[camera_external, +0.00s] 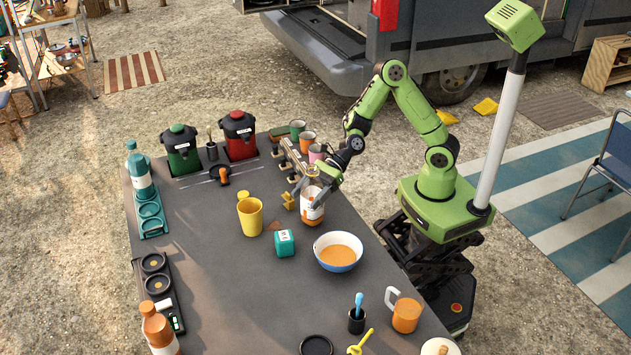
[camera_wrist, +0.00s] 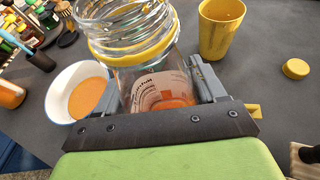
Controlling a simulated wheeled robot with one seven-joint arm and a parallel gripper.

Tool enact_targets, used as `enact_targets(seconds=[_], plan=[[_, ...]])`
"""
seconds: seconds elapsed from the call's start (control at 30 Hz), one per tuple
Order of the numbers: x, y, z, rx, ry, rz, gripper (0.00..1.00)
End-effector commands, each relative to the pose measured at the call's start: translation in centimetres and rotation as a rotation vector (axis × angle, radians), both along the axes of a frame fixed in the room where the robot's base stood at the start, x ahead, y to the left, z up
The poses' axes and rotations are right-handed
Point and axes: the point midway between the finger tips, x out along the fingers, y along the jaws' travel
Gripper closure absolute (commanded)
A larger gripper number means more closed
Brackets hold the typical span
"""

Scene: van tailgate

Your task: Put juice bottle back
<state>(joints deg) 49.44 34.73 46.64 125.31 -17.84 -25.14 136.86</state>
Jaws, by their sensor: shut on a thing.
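The juice bottle (camera_external: 313,212) is clear glass with a printed label and a little orange liquid at the bottom. My gripper (camera_external: 318,190) is shut on it beside the blue-rimmed bowl of orange liquid (camera_external: 338,252). In the wrist view the bottle (camera_wrist: 135,50) stands between the jaws, its threaded mouth uncapped with a yellow ring at the neck. I cannot tell whether its base touches the table. A round yellow lid (camera_wrist: 295,69) lies on the table in the wrist view.
A yellow mug (camera_external: 250,216) and a teal box (camera_external: 284,243) stand left of the bottle. A teal rack (camera_external: 152,226) and a dark rack (camera_external: 166,284) with round slots line the table's left edge. An orange pitcher (camera_external: 406,315) stands at the front right. The centre-left table is clear.

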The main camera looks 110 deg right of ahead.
Motion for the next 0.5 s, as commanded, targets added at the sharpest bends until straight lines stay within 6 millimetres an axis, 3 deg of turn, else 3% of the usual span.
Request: enact_targets(seconds=[0.07, 0.4, 0.43, 0.5], plan=[[0.0, -0.02, -1.44, 0.001, 0.0, 0.0, 0.71], [0.02, -0.01, -1.5, 0.0, 0.0, 0.0, 0.71], [0.01, -0.03, -1.44, 0.0, 0.0, -0.001, 0.26], [0.02, -0.04, -1.41, 0.0, 0.0, -0.001, 0.15]])
